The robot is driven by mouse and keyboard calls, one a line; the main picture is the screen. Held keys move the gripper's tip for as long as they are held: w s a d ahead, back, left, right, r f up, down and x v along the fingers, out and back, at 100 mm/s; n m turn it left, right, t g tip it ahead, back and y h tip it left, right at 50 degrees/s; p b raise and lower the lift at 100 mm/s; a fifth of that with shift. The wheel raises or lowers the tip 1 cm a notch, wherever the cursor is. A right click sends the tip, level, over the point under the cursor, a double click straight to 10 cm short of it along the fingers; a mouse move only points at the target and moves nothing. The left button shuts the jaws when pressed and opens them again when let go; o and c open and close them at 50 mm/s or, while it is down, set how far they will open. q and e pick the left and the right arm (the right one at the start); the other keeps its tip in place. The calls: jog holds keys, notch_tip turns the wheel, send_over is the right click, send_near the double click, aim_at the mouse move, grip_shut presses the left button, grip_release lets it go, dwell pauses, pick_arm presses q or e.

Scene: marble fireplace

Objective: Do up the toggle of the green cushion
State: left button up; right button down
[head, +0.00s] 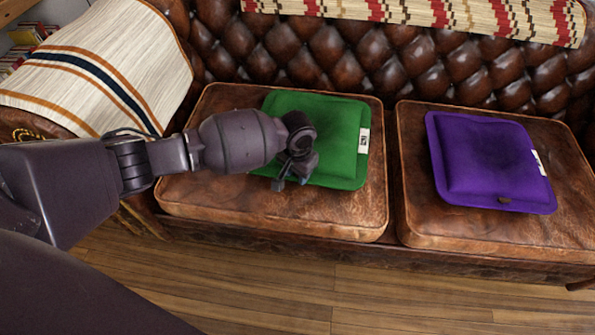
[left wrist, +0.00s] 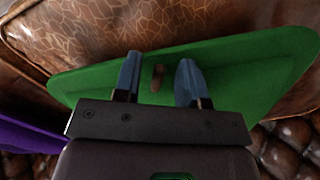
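The green cushion (head: 335,140) lies on the left brown leather seat, with a white tag on its right edge. It also fills the middle of the left wrist view (left wrist: 235,80). My left gripper (head: 290,184) is over the cushion's front edge and hides part of it in the head view. In the left wrist view its two fingers (left wrist: 159,61) are apart. A small brown toggle (left wrist: 157,78) on the green cushion shows in the gap between them, touching neither finger in that picture. I cannot tell whether the toggle is through a loop. My right gripper is not in view.
A purple cushion (head: 485,160) with a small brown toggle (head: 504,200) lies on the right seat (head: 415,225). The tufted sofa back (head: 350,60) rises behind the seats. A striped blanket (head: 100,75) covers the left armrest. The wooden floor (head: 300,295) in front is clear.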

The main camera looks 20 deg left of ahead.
pick_arm(q)
grip_shut()
jog(key=shift+w+r+n+p, duration=0.1)
jog(key=shift+r+n+p, duration=0.25)
jog(key=shift+n+p, duration=0.25)
jog(key=shift+d+r+p, duration=0.1)
jog(key=shift+d+p, duration=0.05)
jog(key=shift+p, duration=0.3)
jog(key=shift+d+n+p, duration=0.1)
jog(key=shift+n+p, duration=0.6)
jog(key=shift+n, duration=0.2)
jog(key=shift+n+p, duration=0.45)
jog(key=shift+n, duration=0.25)
jog(key=shift+f+n, duration=0.4)
jog(key=shift+f, duration=0.1)
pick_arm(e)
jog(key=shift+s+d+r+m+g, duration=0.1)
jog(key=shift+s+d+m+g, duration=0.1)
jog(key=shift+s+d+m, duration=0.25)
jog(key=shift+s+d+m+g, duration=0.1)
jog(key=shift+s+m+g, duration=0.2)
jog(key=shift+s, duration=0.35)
